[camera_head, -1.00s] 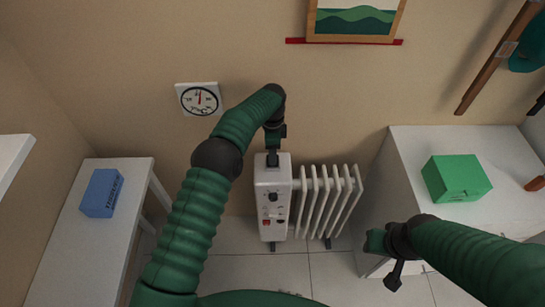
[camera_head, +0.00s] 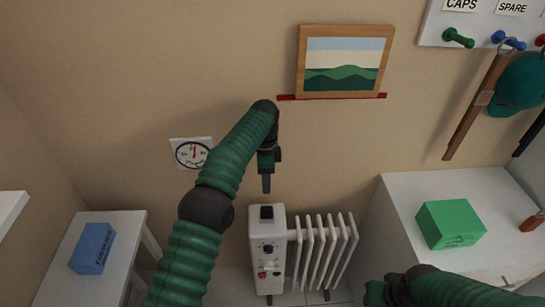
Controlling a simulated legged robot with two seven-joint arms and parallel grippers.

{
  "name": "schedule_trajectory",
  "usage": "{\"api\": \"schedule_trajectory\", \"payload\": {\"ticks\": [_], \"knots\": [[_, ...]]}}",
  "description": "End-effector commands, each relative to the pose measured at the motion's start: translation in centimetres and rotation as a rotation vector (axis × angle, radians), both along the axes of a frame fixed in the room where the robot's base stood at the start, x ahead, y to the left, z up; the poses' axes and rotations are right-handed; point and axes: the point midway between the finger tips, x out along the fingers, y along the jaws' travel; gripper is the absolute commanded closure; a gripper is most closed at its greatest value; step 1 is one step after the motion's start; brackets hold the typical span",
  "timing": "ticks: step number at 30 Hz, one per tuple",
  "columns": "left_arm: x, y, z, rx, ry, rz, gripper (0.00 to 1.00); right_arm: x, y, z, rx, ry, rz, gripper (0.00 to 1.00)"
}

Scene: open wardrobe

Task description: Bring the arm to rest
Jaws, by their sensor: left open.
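My left arm is green with black joints and reaches up from the bottom left. Its gripper (camera_head: 266,184) points down above the white radiator's control box, apart from it and empty; its fingers overlap in this view. The white oil radiator (camera_head: 268,244) stands against the wall, with a black part on top of its box and knobs and a red switch on its front. My right arm comes in at the bottom right; its gripper (camera_head: 376,292) is low beside the white cabinet, partly cut off by the frame's bottom edge, and its fingers are not clear.
A blue box (camera_head: 93,248) lies on the left white table (camera_head: 122,222). A green box (camera_head: 450,224) sits on the right white cabinet (camera_head: 410,188). A framed picture (camera_head: 345,60) stands on a red ledge. A dial (camera_head: 190,153) hangs left of my left arm. Pegs hold a belt and cap.

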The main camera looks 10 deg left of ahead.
Motion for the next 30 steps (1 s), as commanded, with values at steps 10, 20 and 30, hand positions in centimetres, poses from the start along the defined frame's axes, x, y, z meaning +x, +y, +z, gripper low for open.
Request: {"api": "schedule_trajectory", "payload": {"ticks": [10, 20, 30], "knots": [[-2.3, 0.3, 1.5, 0.002, -0.045, 0.195, 0.48, 0.0, 0.0, 0.3, 0.000, 0.000, 0.000, 0.64], [-16.2, 3.9, 1.5, -0.060, -0.150, 0.827, 0.48, 0.0, 0.0, 0.8, 0.000, 0.000, 0.000, 0.64], [-30.5, 6.3, -1.3, -0.150, -0.200, 1.314, 0.48, 0.0, 0.0, 1.1, 0.000, 0.000, 0.000, 0.64]]}}
